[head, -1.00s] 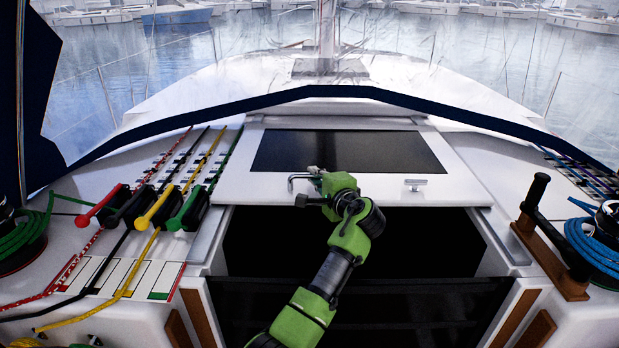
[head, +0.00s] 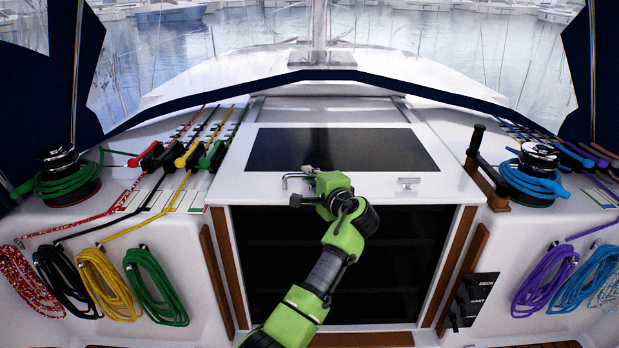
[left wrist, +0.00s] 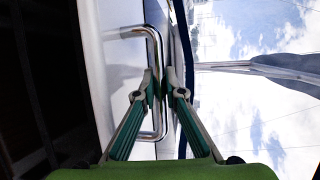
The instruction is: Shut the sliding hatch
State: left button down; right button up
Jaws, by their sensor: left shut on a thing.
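The sliding hatch (head: 375,186) is a white panel with a dark window. Its front edge lies over the top of the dark companionway (head: 400,260), and no gap shows between them from above. A metal handle (head: 288,181) sits at its front left and another handle (head: 408,182) at its front right. My left gripper (head: 308,172) is at the left handle. In the left wrist view my left fingers (left wrist: 160,86) are shut on the bent metal handle (left wrist: 141,32). My right gripper is out of view.
Coloured ropes and clutches (head: 180,155) lie left of the hatch. Winches stand on the left (head: 68,178) and right (head: 537,175). A black winch handle (head: 477,140) stands right of the hatch. Coiled ropes (head: 105,282) hang below on the left, others (head: 545,282) on the right.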

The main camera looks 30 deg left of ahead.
pick_arm(q)
jog(key=shift+s+f, duration=0.1)
jog(key=shift+f, duration=0.15)
jog(key=c, duration=2.1)
grip_release()
jog(key=shift+s+d+r, duration=0.1)
jog(key=shift+s+r, duration=0.05)
jog(key=shift+r, duration=0.05)
jog(key=v, duration=1.2)
jog(key=shift+r, duration=0.1)
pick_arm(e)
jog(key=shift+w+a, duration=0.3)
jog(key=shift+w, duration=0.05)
